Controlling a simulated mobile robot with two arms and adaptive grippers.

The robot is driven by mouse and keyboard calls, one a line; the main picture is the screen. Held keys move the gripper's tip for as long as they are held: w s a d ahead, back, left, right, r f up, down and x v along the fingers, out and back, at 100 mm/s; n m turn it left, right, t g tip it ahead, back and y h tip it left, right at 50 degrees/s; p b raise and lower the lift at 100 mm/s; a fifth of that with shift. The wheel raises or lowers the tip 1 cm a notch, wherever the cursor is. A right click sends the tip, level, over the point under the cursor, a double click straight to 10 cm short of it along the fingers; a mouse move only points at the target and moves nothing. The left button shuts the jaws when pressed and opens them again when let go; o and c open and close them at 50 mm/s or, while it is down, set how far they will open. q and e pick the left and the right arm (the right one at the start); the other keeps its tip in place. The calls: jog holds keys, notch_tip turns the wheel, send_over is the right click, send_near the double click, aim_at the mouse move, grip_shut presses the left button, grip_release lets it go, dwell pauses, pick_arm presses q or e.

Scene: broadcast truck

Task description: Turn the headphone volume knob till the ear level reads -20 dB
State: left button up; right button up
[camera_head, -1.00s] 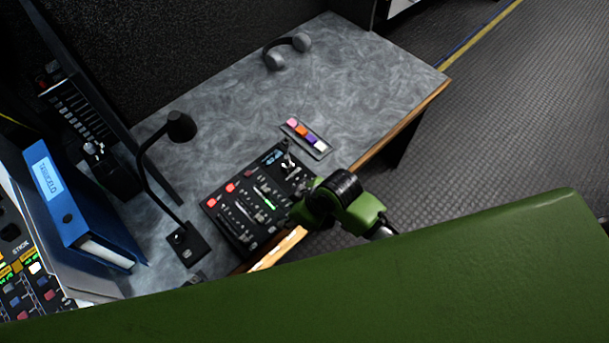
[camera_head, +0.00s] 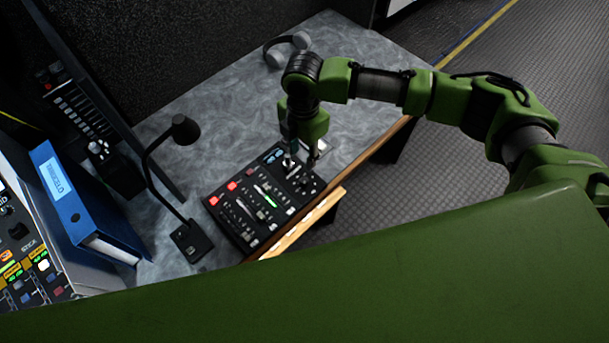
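A black control panel (camera_head: 238,222) with sliders, buttons and knobs lies near the front edge of the desk. A small blue display (camera_head: 273,155) glows at its upper end; its reading is too small to make out. Small dark knobs (camera_head: 307,181) sit at the panel's right end. I cannot tell which one is the headphone volume knob. My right gripper (camera_head: 301,158) points down over the panel's upper right end, with its fingers apart and nothing seen between them. Whether it touches a knob cannot be told. My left gripper is out of view.
A gooseneck microphone (camera_head: 184,130) stands left of the panel. A blue binder (camera_head: 78,205) stands further left. Grey headphones (camera_head: 288,46) lie at the back of the desk (camera_head: 225,100).

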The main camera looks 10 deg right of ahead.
aim_at(305, 180)
jog(key=f, duration=0.4)
jog(key=f+p, duration=0.1)
jog(key=f, duration=0.4)
jog(key=f+p, duration=0.1)
jog(key=f, duration=0.3)
jog(key=shift+w+d+f, duration=0.15)
jog(key=shift+d+f, duration=0.1)
jog(key=shift+d, duration=0.05)
jog(key=shift+c, duration=0.4)
grip_shut()
